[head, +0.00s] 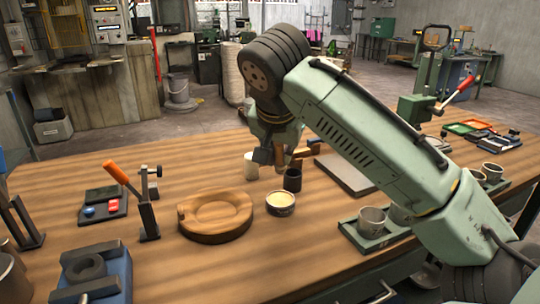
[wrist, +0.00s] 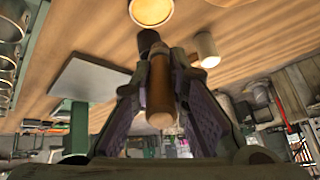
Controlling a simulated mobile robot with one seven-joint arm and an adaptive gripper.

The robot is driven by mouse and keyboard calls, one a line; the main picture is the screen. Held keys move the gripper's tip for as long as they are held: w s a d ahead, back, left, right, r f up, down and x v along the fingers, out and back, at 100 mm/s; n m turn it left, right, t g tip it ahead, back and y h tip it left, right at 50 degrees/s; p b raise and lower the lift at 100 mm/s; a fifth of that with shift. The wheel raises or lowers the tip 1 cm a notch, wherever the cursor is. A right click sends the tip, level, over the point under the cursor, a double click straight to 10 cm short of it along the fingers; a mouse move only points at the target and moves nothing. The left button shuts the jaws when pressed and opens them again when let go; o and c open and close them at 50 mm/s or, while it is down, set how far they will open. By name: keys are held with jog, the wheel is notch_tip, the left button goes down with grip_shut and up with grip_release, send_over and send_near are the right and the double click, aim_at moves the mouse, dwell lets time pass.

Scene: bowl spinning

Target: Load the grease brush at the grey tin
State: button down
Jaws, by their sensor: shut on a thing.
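The grease brush shows as a brown wooden handle (wrist: 160,92) between the fingers of my gripper (wrist: 165,95) in the wrist view. My gripper (head: 274,156) is shut on it above the table.
A round wooden bowl piece (head: 216,215) lies left of the tin. A flat grey plate (head: 345,174) and a green tray of cups (head: 372,236) are at right. Bare table lies in front of the tin.

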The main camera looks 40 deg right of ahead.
notch_tip(320, 180, down, 6)
jog(key=b, duration=0.4)
jog(key=shift+f+b, duration=0.75)
jog(key=shift+f, duration=0.05)
dwell(2.1)
jog(key=shift+r+p, duration=2.7)
jog(key=shift+r, duration=0.9)
